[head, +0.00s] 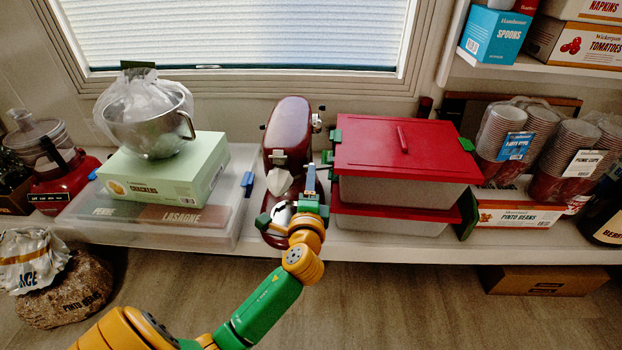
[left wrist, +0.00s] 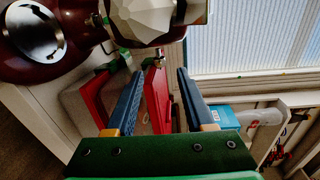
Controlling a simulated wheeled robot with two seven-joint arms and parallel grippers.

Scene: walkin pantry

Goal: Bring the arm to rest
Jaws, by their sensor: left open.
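My left arm reaches in from the bottom of the head view. Its gripper (head: 311,180) is in front of the shelf, between the dark red stand mixer (head: 289,130) and the stacked clear bins with red lids (head: 400,150). In the left wrist view the two blue fingers of the left gripper (left wrist: 161,75) are apart, with nothing held between them. A red lid (left wrist: 157,100) shows beyond the gap. The mixer's faceted pale part (left wrist: 145,18) is close by at the top left. I cannot tell whether the fingers touch anything. My right gripper is not in view.
A green crackers box (head: 165,175) carries a metal bowl (head: 150,125) on a clear bin at left. Cup stacks (head: 510,140) stand at right above a pinto beans box (head: 515,215). Sacks (head: 65,285) lie on the floor at left. The floor in front is mostly clear.

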